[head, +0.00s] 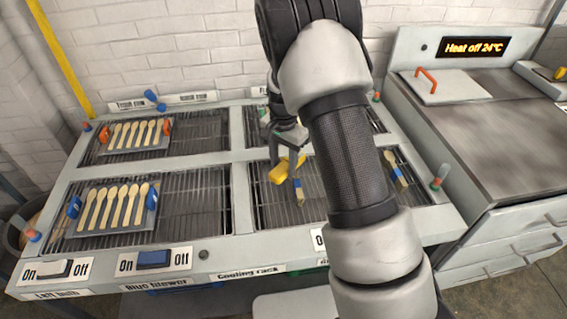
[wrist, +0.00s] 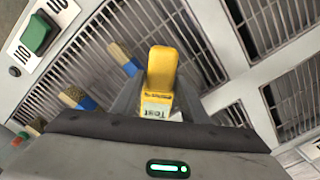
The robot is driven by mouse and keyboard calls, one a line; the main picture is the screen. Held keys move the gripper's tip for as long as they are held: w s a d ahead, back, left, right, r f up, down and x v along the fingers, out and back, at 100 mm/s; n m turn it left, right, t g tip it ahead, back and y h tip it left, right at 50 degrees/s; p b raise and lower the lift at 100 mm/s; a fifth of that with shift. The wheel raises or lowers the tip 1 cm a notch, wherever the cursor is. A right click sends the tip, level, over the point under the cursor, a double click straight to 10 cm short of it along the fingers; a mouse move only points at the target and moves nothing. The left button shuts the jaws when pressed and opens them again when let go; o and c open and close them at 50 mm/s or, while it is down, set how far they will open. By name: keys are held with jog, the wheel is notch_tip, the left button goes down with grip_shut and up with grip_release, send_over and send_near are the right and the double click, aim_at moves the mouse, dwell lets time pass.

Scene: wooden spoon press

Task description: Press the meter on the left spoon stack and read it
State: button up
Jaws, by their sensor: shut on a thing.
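The yellow meter (head: 280,174) is in my gripper (head: 291,162), over the front right grille of the rack. In the wrist view the meter (wrist: 161,72) is between the fingers, with a white "Test" label near its base; its display does not show. On the left, a tray of wooden spoons with orange end clips (head: 138,134) lies on the back grille. Another tray of wooden spoons with blue end clips (head: 113,208) lies on the front grille. My gripper is well to the right of both, touching neither.
Brushes with blue bands lie on the right grille, one below my gripper (head: 299,194) and one further right (head: 397,172). White (head: 52,269) and blue (head: 153,259) switches line the front edge. The grille right of the spoon trays (head: 195,200) is clear. A "Heat off 24°C" display (head: 474,48) stands at right.

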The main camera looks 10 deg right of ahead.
aim_at(283, 166)
jog(key=shift+f, duration=0.45)
dwell(1.6)
jog(key=shift+r, duration=0.1)
jog(key=shift+r+p, duration=2.1)
jog(key=shift+r, duration=1.4)
